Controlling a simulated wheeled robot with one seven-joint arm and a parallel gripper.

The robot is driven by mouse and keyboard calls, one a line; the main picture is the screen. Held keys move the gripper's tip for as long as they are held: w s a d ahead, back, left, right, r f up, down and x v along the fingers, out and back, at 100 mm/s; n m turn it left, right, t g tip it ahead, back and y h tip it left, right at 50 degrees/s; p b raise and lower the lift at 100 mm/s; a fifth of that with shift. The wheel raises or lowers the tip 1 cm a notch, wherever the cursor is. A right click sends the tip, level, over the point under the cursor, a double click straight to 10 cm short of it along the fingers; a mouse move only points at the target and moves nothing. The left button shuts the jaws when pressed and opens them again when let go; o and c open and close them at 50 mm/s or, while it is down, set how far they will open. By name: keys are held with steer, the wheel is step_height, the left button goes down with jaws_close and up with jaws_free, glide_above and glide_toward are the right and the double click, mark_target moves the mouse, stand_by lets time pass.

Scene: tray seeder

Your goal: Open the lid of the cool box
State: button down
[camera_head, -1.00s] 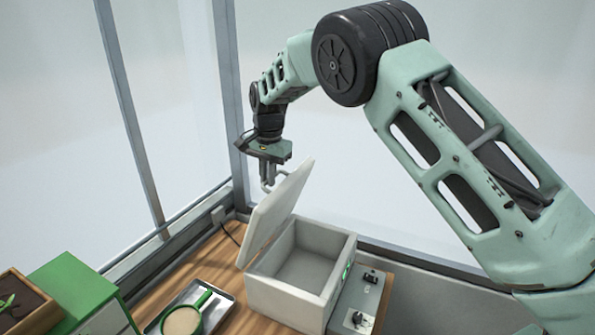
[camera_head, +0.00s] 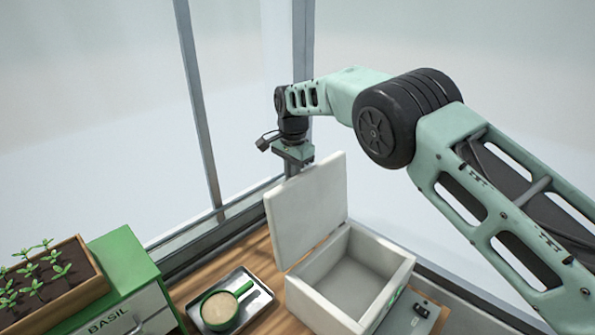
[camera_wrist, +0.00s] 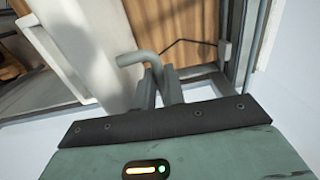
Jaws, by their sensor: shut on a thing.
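The white cool box (camera_head: 370,264) stands on the wooden bench, its inside visible and empty. Its lid (camera_head: 310,208) stands raised, tilted up along the box's left edge. My gripper (camera_head: 294,168) is at the lid's upper edge, partly hidden behind the lid in the head view. In the wrist view my gripper's fingers (camera_wrist: 162,88) are shut on the grey bent handle (camera_wrist: 138,58) of the lid, whose white panel (camera_wrist: 78,50) fills the left of the view.
A metal tray (camera_head: 262,298) with a green-handled cup (camera_head: 221,308) lies left of the box. A green cabinet labelled BASIL (camera_head: 122,258) and a planter of seedlings (camera_head: 62,305) stand further left. A small grey device (camera_head: 408,312) sits right of the box. Window posts rise behind.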

steer(key=shift+w+a+f, duration=0.1)
steer(key=shift+w+a, duration=0.1)
steer(key=shift+a, duration=0.55)
steer(key=c, duration=1.6)
jaws_free()
steer(key=shift+o, duration=0.5)
steer(key=shift+w+a+f, duration=0.25)
steer(key=shift+w+a, duration=0.05)
steer(key=shift+d+r, duration=0.15)
steer(key=shift+r, duration=0.05)
steer(key=shift+d+r, duration=0.1)
step_height(320, 180, up, 17)
steer(key=d+b, duration=0.1)
steer(key=shift+s, duration=0.35)
